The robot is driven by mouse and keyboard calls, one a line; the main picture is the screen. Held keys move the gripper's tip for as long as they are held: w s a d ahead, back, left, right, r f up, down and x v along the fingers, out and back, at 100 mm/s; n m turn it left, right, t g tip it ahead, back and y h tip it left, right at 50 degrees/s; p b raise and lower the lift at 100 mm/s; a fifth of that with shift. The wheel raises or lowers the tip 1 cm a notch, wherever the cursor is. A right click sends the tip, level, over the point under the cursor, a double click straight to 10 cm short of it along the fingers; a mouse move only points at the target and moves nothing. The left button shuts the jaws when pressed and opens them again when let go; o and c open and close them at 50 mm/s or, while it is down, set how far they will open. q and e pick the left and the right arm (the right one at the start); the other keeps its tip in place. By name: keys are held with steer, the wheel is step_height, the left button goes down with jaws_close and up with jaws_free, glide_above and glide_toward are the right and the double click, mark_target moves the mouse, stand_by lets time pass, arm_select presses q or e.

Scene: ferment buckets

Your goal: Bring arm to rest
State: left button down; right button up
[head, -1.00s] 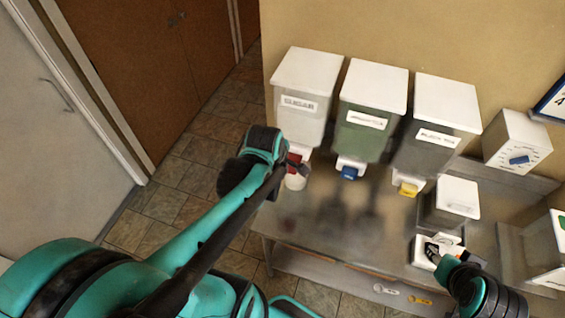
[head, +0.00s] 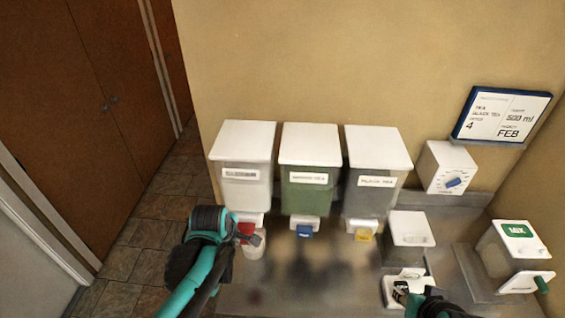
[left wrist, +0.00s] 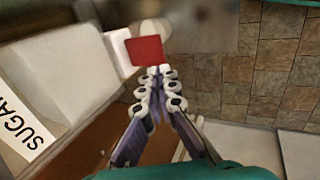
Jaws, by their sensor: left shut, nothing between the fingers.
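My left gripper (head: 257,238) is shut and empty, close beside the red tap (head: 246,230) of the sugar bucket (head: 243,185). In the left wrist view its fingertips (left wrist: 158,70) meet just at the red tap's lower edge (left wrist: 146,50); I cannot tell whether they touch. A white cup (head: 254,248) is below the red tap, partly hidden by the gripper. My right gripper (head: 402,292) is at the lower right, by a white tray-like device (head: 390,285); its fingers are too small and dark to read.
A green-filled bucket with a blue tap (head: 305,231) and a dark one with a yellow tap (head: 364,235) stand to the right. Beyond are a lidded grey box (head: 410,228), a dial box (head: 445,167), a MIX box (head: 510,255) and a wall sign (head: 501,115).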

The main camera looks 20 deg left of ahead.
arm_select(q)
steer(key=s+d+f+m+b, duration=0.2)
steer(key=d+f+m+b, duration=0.1)
steer(key=f+m+b, duration=0.4)
steer(key=s+d+f+m+t+b, duration=0.1)
steer(key=d+f+m+b, duration=0.3)
steer(key=b, duration=0.7)
steer(key=s+d+f+m+t+h+b, duration=0.1)
steer(key=s+d+f+m+b, duration=0.2)
steer(key=f+m+b, duration=0.6)
step_height(320, 180, down, 3)
steer(key=shift+d+r+m+b, duration=0.15)
steer(key=shift+m+b, duration=0.15)
steer(key=shift+b, duration=0.3)
